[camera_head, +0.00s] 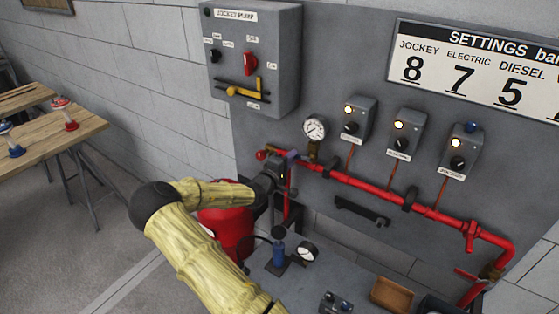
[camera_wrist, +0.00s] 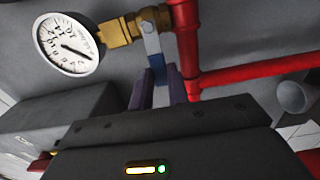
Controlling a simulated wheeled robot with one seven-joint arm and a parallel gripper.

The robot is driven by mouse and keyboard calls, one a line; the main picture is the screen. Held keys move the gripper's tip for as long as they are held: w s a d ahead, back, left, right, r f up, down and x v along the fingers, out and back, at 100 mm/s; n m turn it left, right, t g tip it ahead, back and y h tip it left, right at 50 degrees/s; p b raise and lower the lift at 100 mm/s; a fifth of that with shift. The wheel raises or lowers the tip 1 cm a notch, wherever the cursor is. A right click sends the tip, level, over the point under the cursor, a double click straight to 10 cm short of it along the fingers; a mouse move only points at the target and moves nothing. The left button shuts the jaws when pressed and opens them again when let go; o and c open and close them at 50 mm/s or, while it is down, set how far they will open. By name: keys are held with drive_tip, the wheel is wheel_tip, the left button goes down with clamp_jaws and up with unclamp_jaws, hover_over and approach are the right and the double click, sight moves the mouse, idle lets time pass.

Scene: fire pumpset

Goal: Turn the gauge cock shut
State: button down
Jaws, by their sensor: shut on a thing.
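The gauge cock (camera_wrist: 150,22) is a brass fitting between the round white gauge (camera_wrist: 66,44) and the red pipe (camera_wrist: 186,40). Its lever (camera_wrist: 154,48), grey with a blue grip, points across the brass line toward my gripper in the wrist view. My gripper's purple fingers (camera_wrist: 158,88) are shut on the lever's blue end. In the head view my gripper (camera_head: 292,157) is just left of the brass riser (camera_head: 313,152) under the gauge (camera_head: 314,128). The lever is too small to make out there.
The red pipe (camera_head: 385,195) runs right along the grey panel, below three switch boxes (camera_head: 405,135). A jockey pump box (camera_head: 255,60) is above my arm. A red vessel (camera_head: 228,232) and a blue hand pump (camera_head: 279,250) stand below. A wooden table (camera_head: 40,135) is at left.

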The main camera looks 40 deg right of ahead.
drive_tip(key=shift+a+f, duration=0.1)
idle(0.4)
drive_tip(key=c, duration=1.3)
unclamp_jaws()
drive_tip(key=shift+w, duration=0.15)
drive_tip(key=shift+c, duration=0.2)
drive_tip(key=b+v, duration=0.4)
drive_tip(key=v, duration=1.3)
drive_tip(key=shift+b, duration=0.3)
drive_tip(key=shift+a, duration=0.1)
